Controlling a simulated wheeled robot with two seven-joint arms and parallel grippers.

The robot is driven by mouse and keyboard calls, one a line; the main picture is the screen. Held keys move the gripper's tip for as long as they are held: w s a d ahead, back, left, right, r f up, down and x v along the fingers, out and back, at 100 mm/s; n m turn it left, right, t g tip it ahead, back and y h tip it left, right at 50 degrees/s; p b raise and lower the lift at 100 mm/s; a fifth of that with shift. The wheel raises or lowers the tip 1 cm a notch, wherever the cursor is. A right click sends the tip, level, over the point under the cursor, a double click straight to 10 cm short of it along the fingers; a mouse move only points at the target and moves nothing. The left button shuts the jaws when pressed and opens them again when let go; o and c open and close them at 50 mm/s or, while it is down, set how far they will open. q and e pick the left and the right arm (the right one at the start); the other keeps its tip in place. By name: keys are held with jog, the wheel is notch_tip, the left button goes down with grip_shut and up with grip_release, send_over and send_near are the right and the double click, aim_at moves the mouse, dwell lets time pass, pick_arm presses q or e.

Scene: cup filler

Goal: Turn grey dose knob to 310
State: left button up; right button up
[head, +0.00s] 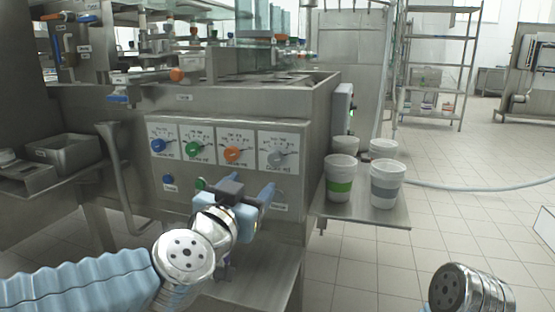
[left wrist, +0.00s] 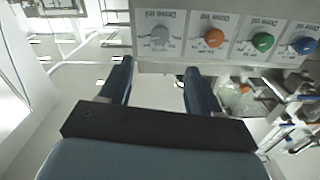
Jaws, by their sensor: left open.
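The grey dose knob (head: 276,156) is the rightmost of a row of knobs on the steel machine's front, on a white dial plate with small print. In the left wrist view the grey knob (left wrist: 160,37) shows at the top, upside down, beyond the fingers. I cannot read its setting. My left gripper (head: 268,192) is in front of the panel, below the grey knob and apart from it. Its two blue fingers are open and empty, and they show in the left wrist view too (left wrist: 157,84). My right arm's end shows at the bottom right, without its gripper.
Orange (head: 232,154), green (head: 193,149) and blue (head: 158,145) knobs sit left of the grey one. Blue (head: 168,179) and green (head: 200,184) buttons are below. Several cups (head: 341,178) stand on a side shelf (head: 370,216) to the right.

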aim_at(274, 161)
pick_arm(q)
jog(key=b+x, duration=0.2)
jog(key=x, duration=1.1)
jog(key=shift+w+d+f, duration=0.1)
jog(key=shift+w, duration=0.15)
jog(key=c, duration=1)
jog(key=shift+c, duration=0.2)
